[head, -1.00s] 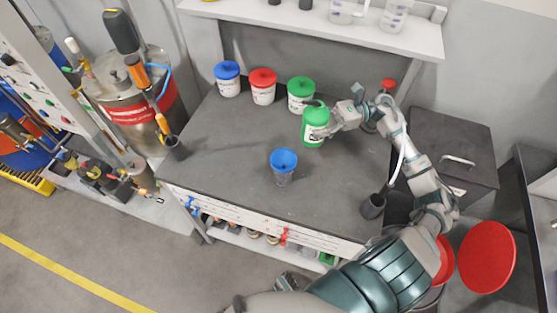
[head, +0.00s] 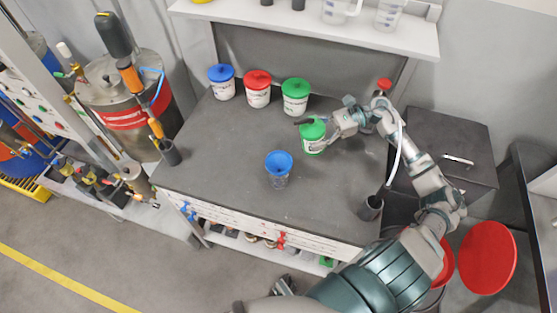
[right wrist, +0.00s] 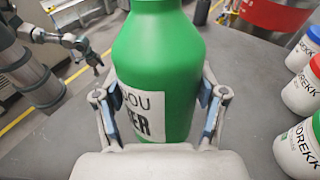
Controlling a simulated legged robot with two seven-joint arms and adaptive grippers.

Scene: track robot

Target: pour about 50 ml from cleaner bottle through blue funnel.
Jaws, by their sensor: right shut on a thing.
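The green cleaner bottle (head: 312,133) has a white label and a dark spout pointing left. My right gripper (head: 324,138) is shut around its body. In the right wrist view the bottle (right wrist: 160,60) stands between both fingers (right wrist: 158,112), its top out of frame. The blue funnel (head: 279,161) sits in a clear vessel (head: 279,182) on the bench, to the left of and nearer than the bottle, apart from it. A grey hand, seemingly my left gripper (right wrist: 85,48), shows small in the right wrist view; its opening is unclear.
Blue (head: 222,82), red (head: 257,88) and green (head: 295,96) lidded tubs stand along the back of the bench (head: 220,150). A dark holder (head: 371,207) stands at the front right, another (head: 170,152) at the left edge. The bench left of the funnel is clear.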

